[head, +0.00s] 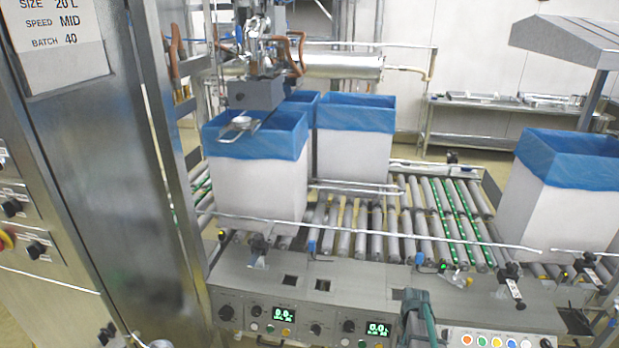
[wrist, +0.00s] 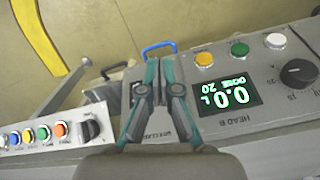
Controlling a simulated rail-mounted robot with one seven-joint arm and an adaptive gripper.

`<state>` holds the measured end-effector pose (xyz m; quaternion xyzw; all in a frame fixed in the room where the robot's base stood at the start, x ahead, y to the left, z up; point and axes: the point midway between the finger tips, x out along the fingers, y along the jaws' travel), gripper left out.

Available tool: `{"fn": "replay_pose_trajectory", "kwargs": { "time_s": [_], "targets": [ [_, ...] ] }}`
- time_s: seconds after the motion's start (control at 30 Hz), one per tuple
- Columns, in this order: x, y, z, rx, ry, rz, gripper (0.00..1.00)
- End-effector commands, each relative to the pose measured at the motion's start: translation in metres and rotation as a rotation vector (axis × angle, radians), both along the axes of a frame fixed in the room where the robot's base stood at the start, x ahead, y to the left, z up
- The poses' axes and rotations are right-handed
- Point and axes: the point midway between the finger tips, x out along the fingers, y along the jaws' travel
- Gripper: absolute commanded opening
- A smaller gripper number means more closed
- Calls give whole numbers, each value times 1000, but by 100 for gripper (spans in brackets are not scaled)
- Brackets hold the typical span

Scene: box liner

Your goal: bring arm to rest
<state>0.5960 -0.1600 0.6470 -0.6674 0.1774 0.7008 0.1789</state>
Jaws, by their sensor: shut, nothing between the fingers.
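My gripper (wrist: 158,75) shows in the wrist view with its two teal-and-grey fingers close together and nothing between them. It is over the control panel, beside the lit green display (wrist: 227,95) marked HEAD B. In the head view my gripper and wrist (head: 420,318) show at the bottom, in front of the panel's lower edge, right of the right-hand display (head: 378,330). The fingertips are hard to make out there.
White boxes with blue liners stand on the roller conveyor: one under the filling head (head: 257,180), one behind it (head: 355,150), one at the right (head: 568,200). A row of coloured buttons (head: 496,341) lies right of my gripper. A steel cabinet (head: 100,170) stands left.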

Motion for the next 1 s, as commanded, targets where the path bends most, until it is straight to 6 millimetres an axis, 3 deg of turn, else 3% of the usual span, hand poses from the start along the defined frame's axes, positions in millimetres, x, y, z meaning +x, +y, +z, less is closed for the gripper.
{"fn": "replay_pose_trajectory", "kwargs": {
  "time_s": [0.03,0.3,0.6,0.8,1.0],
  "targets": [
    [-28,16,-14,11,30,42,0],
    [-155,86,-79,72,196,254,0],
    [-299,139,-116,132,393,417,0],
    [-362,155,-126,147,492,465,0],
    [-381,160,-132,149,530,491,0]
  ]
}}
